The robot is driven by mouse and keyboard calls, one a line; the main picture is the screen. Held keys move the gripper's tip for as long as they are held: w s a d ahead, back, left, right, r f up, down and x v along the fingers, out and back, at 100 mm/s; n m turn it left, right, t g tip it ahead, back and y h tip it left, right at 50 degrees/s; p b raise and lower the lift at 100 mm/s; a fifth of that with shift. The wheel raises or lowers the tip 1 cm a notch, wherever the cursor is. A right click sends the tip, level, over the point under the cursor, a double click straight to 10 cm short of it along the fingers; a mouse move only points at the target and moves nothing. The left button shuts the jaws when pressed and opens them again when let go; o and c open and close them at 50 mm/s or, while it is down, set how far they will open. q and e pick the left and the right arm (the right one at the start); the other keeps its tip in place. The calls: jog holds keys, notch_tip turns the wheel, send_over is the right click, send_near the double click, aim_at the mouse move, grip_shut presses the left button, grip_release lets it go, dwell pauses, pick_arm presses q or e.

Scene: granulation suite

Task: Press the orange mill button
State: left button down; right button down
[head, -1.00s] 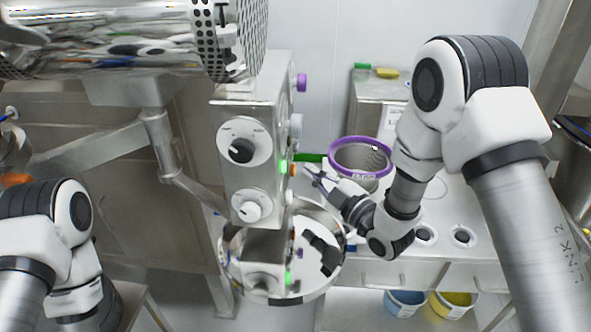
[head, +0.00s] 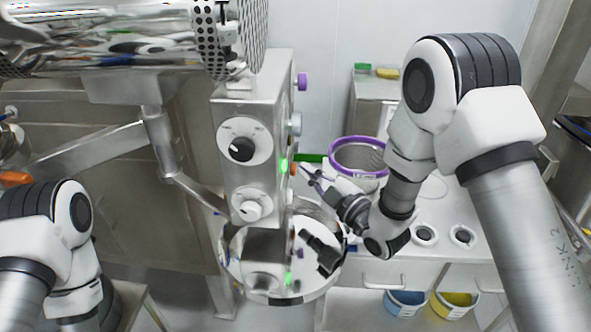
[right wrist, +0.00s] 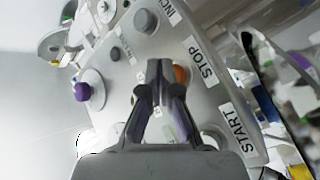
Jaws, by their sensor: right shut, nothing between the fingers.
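The orange mill button (head: 293,169) is on the right side of the grey control column, beside a green lit button. My right gripper (head: 303,168) is shut and empty, with its fingertips close to the orange button from the right. In the right wrist view, the orange button (right wrist: 181,74) shows just right of the closed fingertips (right wrist: 158,66), which partly cover it. It is near the STOP label. I cannot tell whether the fingertips touch it. My left arm shows at the lower left, but its gripper is not in view.
The control column (head: 255,100) carries black and white dials on its front. A purple knob (right wrist: 82,91) and a grey knob (right wrist: 146,20) share the button panel. A purple-rimmed sieve (head: 357,143) stands behind my right gripper. A round steel bowl (head: 232,275) is below.

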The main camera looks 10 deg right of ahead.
jog(key=shift+w+a, duration=0.1)
jog(key=shift+a, duration=0.35)
dwell(0.6)
jog(key=shift+d, duration=0.1)
jog(key=shift+s+d+b, duration=0.25)
jog(key=shift+d+b, duration=0.15)
jog(key=shift+d, duration=0.4)
jog(key=d, duration=0.2)
jog(key=s+d, duration=0.1)
jog(key=d, duration=0.1)
jog(key=shift+s+d, duration=0.2)
jog(key=shift+d, duration=0.2)
dwell(0.4)
